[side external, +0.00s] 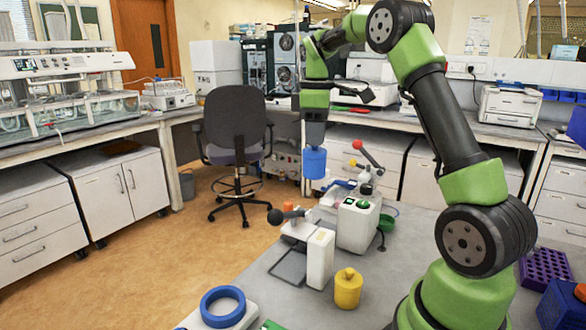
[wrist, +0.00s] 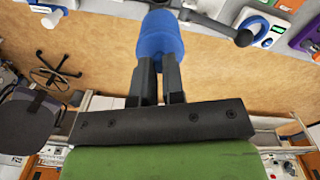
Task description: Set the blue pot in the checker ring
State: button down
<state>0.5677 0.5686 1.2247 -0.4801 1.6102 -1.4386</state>
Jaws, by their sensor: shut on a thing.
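My gripper is shut on the pot's upper part. In the wrist view the blue pot (wrist: 161,35) sits at the tips of my gripper's two dark fingers (wrist: 158,75). A blue ring (side external: 206,308) lies on a white base at the front of the bench, below and left of the pot; it looks like the checker ring. The pot is well apart from it.
A yellow pot (side external: 348,290) stands on the grey bench. A purple rack (side external: 543,267) is at the right.

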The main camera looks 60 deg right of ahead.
jog(key=shift+r, duration=2.25)
jog(key=w+a+n, duration=0.3)
jog(key=a+n, duration=0.9)
jog(key=a, duration=1.5)
notch_tip(320, 180, down, 20)
jog(key=shift+w+d, duration=0.15)
jog(key=shift+d, duration=0.05)
jog(key=shift+f, duration=0.4)
jog(key=c, duration=0.6)
grip_release()
